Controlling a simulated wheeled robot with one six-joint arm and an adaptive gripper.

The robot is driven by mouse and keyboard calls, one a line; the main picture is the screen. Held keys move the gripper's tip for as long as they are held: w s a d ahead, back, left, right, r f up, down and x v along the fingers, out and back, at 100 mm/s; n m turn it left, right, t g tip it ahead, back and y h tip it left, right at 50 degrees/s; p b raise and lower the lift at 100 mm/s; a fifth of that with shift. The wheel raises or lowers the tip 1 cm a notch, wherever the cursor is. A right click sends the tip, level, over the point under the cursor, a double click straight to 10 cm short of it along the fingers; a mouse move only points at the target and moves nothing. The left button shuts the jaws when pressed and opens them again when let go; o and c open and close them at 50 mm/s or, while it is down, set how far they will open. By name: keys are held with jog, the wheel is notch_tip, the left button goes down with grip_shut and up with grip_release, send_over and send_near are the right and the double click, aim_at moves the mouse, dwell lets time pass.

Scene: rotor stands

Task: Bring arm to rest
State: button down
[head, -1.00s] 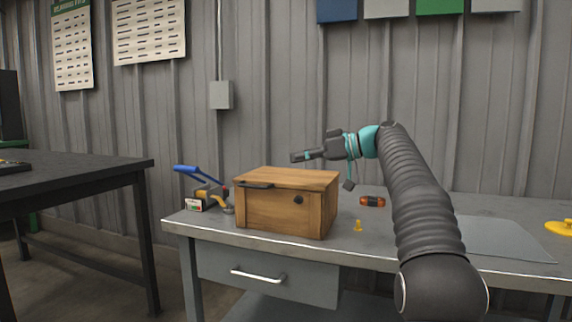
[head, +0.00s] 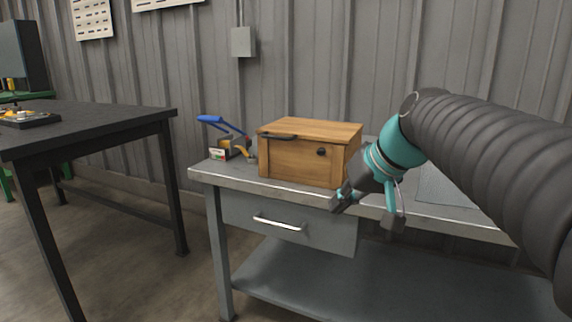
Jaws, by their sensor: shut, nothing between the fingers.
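My arm reaches in from the right side of the head view. My gripper (head: 341,203) points down and to the left, in front of the workbench's front edge and below the right side of the wooden box. Its fingers are together and hold nothing. A small dark part on a cable or bracket hangs beside it on the right. It appears apart from the box, though the exact gap to the bench edge cannot be told.
The closed wooden box (head: 290,155) stands on the grey workbench (head: 225,176). A blue-handled tool (head: 222,123) is left of it. A shut drawer (head: 290,222) is below. A black table (head: 90,122) stands at left, with open floor between.

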jog(key=s+d+f+m+h, duration=0.1)
jog(key=s+d+f+h, duration=0.1)
jog(key=s+f, duration=0.6)
jog(key=s+d+f+m+h+p, duration=0.1)
jog(key=s+d+f+h, duration=0.1)
jog(key=s+f, duration=0.6)
jog(key=s+d, duration=0.1)
jog(key=s, duration=0.2)
jog(key=shift+d+h, duration=0.4)
